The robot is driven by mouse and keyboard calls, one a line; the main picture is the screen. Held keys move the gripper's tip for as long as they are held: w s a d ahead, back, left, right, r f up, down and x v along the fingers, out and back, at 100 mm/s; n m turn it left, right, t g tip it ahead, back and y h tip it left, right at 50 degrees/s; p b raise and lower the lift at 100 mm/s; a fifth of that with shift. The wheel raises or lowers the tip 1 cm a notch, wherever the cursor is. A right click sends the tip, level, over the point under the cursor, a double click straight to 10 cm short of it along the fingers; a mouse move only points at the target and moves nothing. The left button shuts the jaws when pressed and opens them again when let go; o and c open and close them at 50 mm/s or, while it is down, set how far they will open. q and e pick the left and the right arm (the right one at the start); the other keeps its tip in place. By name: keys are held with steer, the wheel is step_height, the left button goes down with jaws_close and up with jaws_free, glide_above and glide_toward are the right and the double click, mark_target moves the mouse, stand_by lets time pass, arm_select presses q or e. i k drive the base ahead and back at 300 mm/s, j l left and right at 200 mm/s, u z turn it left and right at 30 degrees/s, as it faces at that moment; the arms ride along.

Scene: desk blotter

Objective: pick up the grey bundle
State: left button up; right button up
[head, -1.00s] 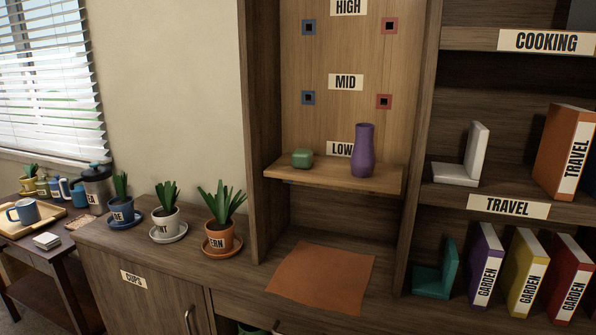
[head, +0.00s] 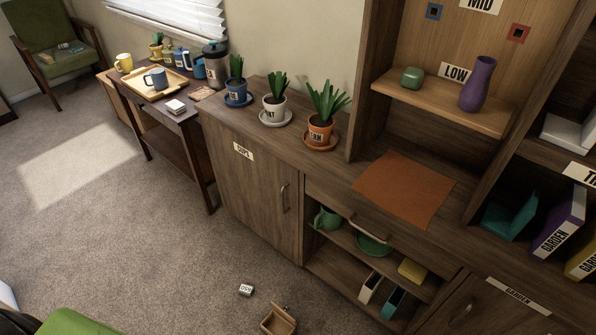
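I cannot clearly make out a grey bundle. A small pale stack (head: 176,107) lies on the front of the dark side table; it is too small to tell what it is. Small grey and teal items (head: 70,47) lie on the seat of the green armchair, also too small to tell. A small pale block with dark marks (head: 246,290) lies on the carpet. Neither of my grippers is in view.
A brown mat (head: 405,188) lies bare on the cabinet top, beside potted plants (head: 275,102). The side table (head: 183,127) holds a tray (head: 174,84) with a blue mug. An open wooden box (head: 278,321) stands on the floor. The carpet (head: 110,220) at left is mostly clear.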

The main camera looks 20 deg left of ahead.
mark_target(245, 289)
steer(key=k+l+u, duration=0.15)
steer(key=k+u, duration=0.6)
